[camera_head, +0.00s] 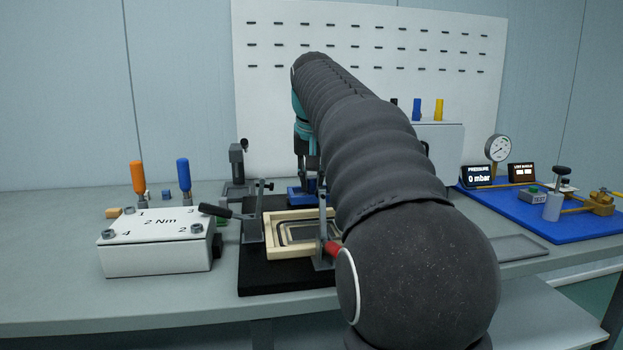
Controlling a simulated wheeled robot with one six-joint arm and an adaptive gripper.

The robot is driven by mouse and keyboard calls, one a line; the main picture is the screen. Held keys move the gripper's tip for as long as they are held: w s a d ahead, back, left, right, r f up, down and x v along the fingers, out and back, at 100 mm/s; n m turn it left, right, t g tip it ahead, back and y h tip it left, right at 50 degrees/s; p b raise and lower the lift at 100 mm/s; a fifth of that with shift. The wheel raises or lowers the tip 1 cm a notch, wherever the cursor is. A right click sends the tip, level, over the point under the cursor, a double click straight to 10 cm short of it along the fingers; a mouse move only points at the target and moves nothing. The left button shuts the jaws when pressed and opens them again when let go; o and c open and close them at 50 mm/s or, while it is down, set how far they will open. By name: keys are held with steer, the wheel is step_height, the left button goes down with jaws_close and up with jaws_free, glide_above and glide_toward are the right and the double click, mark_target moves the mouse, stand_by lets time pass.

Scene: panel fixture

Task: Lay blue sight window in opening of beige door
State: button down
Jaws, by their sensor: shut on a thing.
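The beige door (285,217) lies flat on a black base at the table's middle. Its rectangular opening shows dark and pale inner edges, and my arm hides its right end. My gripper (308,180) points down behind the door, mostly hidden by my arm. It is shut on a blue piece at its fingertips, which I take to be the blue sight window (294,197). The piece is beyond the door's far edge. I cannot tell whether it still touches what is under it.
Toggle clamps stand beside the door, one with a black handle (215,211) at left, one with a red handle (332,248) at right. A white 2 Nm box (155,262) stands left, with orange and blue screwdrivers behind. A blue gauge board (560,226) lies right.

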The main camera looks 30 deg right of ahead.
steer(key=shift+s, duration=0.1)
steer(key=shift+f+b, duration=2)
steer(key=shift+f, duration=0.85)
steer(key=shift+p, duration=0.6)
steer(key=shift+f+b, duration=0.85)
steer(key=shift+f, duration=0.4)
steer(key=c, duration=1)
jaws_free()
steer(key=v, duration=1.2)
steer(key=shift+r, duration=0.1)
